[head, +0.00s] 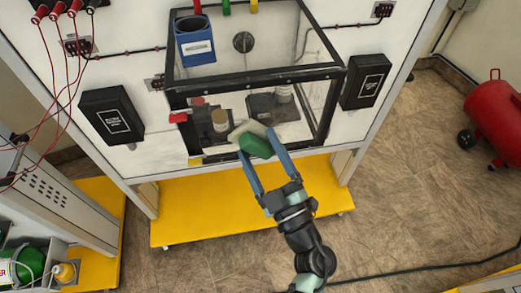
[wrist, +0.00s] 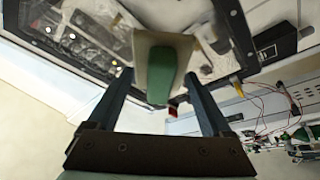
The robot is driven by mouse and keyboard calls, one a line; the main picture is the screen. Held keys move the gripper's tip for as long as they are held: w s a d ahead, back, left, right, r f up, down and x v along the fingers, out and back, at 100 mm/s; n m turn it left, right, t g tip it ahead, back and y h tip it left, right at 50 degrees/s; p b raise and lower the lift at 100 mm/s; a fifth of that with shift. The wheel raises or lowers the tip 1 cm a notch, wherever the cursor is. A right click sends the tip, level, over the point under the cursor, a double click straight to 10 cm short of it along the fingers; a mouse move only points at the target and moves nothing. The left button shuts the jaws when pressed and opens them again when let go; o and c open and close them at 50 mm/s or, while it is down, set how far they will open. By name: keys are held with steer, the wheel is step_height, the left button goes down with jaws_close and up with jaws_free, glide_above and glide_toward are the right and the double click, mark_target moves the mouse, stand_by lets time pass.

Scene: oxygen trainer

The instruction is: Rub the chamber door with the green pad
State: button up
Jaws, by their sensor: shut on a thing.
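The chamber door (head: 320,105) is the clear, black-framed front of the box on the white panel. The green pad (head: 258,147) has a pale side that faces the door. My gripper (head: 257,142) is shut on the pad, with one blue finger on each side. The pad is in front of the lower middle of the door; I cannot tell whether it touches. In the wrist view the pad (wrist: 163,78) sits between the fingers (wrist: 160,66), pale part toward the door (wrist: 72,76). The pad hides part of the door.
Black boxes flank the chamber, at left (head: 112,115) and right (head: 365,82). A red latch-like part (head: 178,118) is at the door's left edge. A blue container (head: 195,42) is at the upper left. A yellow base (head: 200,222) lies below. A red tank (head: 497,118) stands far right.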

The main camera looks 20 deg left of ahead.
steer(key=shift+w+a, duration=0.4)
steer(key=shift+w, duration=0.25)
steer(key=shift+w+d, duration=0.1)
steer(key=shift+w+d+b, duration=0.6)
steer(key=shift+w+d, duration=0.4)
steer(key=shift+d, duration=0.5)
steer(key=shift+w+d+b, duration=0.65)
steer(key=shift+w+d, duration=0.4)
steer(key=shift+d, duration=0.4)
steer(key=shift+w+d+b, duration=0.6)
steer(key=shift+w+d, duration=0.4)
steer(key=shift+d, duration=0.5)
